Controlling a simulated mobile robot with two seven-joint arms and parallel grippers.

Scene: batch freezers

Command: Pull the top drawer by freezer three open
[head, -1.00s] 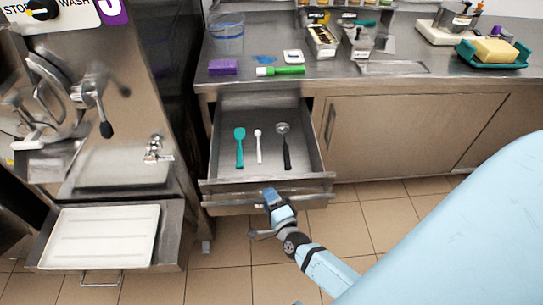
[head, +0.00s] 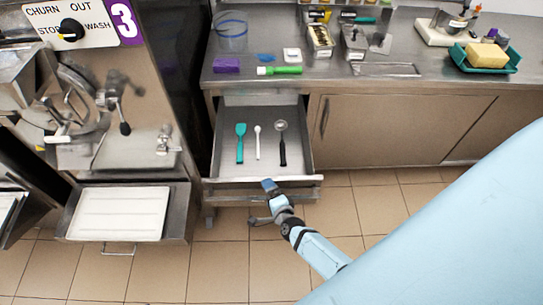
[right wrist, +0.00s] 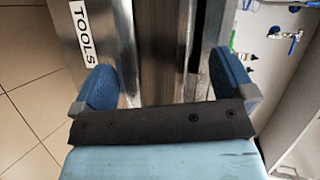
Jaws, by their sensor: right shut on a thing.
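The top drawer (head: 222,168) beside freezer three (head: 100,75) stands open, pulled out from under the counter. In it lie a teal spatula (head: 240,143), a small white spoon (head: 257,142) and a black-handled ladle (head: 282,143). My right gripper (head: 268,184) is at the middle of the drawer's front. In the right wrist view its two blue fingers (right wrist: 165,85) stand either side of the steel drawer front, which bears a TOOLS label (right wrist: 84,33). It is shut on the drawer's handle, which is mostly hidden. My left gripper is not in view.
Freezer three's white drip tray (head: 120,214) juts out at left. The tiled floor (head: 220,265) ahead is clear.

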